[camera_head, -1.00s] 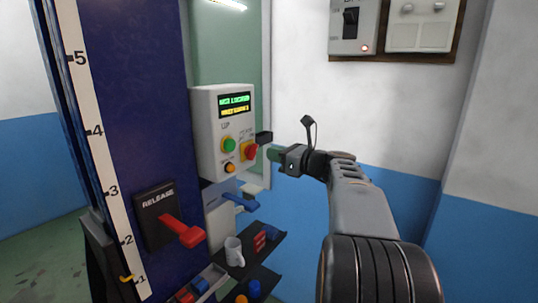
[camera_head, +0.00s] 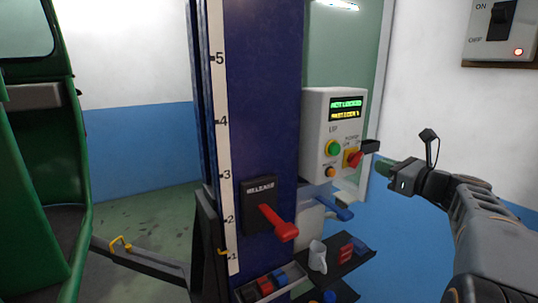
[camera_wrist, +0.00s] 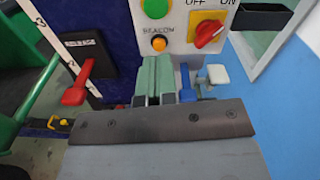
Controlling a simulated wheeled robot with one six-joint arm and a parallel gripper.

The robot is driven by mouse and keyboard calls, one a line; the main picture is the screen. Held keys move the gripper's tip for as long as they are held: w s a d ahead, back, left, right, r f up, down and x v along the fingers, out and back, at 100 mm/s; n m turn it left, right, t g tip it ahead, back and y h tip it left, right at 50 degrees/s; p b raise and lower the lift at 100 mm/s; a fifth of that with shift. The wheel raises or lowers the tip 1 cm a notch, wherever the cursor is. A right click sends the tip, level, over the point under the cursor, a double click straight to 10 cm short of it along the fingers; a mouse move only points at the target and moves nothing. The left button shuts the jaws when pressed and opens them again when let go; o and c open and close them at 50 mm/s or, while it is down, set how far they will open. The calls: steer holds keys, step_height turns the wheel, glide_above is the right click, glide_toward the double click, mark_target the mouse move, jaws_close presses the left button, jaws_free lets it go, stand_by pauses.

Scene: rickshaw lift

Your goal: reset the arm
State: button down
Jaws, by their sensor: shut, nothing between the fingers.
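My gripper (camera_head: 384,167) is at the right in the head view, its green fingers pointing left toward the white control box (camera_head: 315,130). It is shut and empty, and apart from the box in that view. In the wrist view my gripper (camera_wrist: 153,85) shows its fingers together, below the box's orange beacon button (camera_wrist: 159,43). The box has a lit display (camera_head: 346,108), a green button (camera_head: 333,148) and a red rotary switch on yellow (camera_head: 353,158).
A blue column (camera_head: 258,80) carries a height scale and a red release lever (camera_head: 278,223). A green vehicle (camera_head: 30,180) stands at the left. A wall switch box (camera_head: 500,30) is at the upper right.

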steer(key=s+a+f+n+g+h, duration=0.2)
steer(key=s+a+f+n+g, duration=0.15)
steer(key=f+n, duration=0.45)
steer(key=s+a+f+n+g+h, duration=0.1)
steer(key=s+a+f+n+g, duration=0.3)
steer(key=f, duration=0.5)
steer(key=s+a+f+n+g+h, duration=0.4)
steer(key=s+a+n, duration=0.6)
steer(key=n, duration=0.7)
steer(key=shift+s+a+f+n+h, duration=0.15)
steer(key=shift+s+f+n+h, duration=0.2)
steer(key=shift+s+f, duration=0.95)
